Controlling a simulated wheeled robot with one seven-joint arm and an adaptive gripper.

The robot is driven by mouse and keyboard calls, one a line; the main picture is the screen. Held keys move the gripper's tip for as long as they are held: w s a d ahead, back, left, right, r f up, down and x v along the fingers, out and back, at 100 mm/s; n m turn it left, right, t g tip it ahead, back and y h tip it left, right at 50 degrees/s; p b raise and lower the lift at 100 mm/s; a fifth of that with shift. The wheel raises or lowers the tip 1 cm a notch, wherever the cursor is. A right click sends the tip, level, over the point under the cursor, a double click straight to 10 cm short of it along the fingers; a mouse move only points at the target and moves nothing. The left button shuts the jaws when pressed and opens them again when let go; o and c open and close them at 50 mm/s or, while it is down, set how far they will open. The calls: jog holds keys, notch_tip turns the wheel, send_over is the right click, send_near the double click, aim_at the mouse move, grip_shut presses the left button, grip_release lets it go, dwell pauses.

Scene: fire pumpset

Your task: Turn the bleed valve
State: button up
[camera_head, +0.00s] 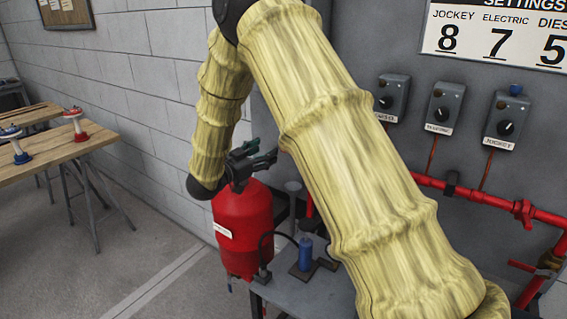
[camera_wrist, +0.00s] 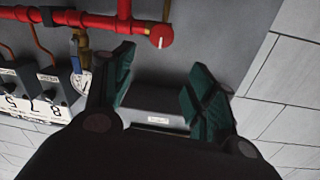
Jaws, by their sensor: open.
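My gripper (camera_head: 262,160) is in front of the red tank's top in the head view, partly behind my arm. In the wrist view its two green-padded fingers (camera_wrist: 158,78) are spread apart with nothing between them. A round red knob (camera_wrist: 161,36) sits beyond the fingers, near the end of the red pipe, apart from them. A blue-handled brass valve (camera_wrist: 76,50) with a small gauge beside it shows left of the fingers. In the head view a red handle (camera_head: 523,212) is on the pipe at right. I cannot tell which of these is the bleed valve.
The red tank (camera_head: 243,225) stands beside a grey bench (camera_head: 300,288) holding a blue cylinder (camera_head: 305,253). Three control boxes (camera_head: 440,107) are on the grey panel. A wooden table (camera_head: 60,150) stands at left. The floor between is clear. My arm hides much of the panel.

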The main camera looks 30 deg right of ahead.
jog(key=w+d+f, duration=0.1)
jog(key=d, duration=0.2)
jog(key=w+d+p, duration=0.1)
jog(key=d, duration=0.3)
jog(key=w+d+f, duration=0.1)
jog(key=d, duration=0.2)
jog(key=shift+w+d+f, duration=0.15)
jog(key=shift+w+f, duration=0.1)
jog(key=shift+f, duration=0.1)
jog(key=shift+p, duration=0.3)
jog(key=c, duration=1.1)
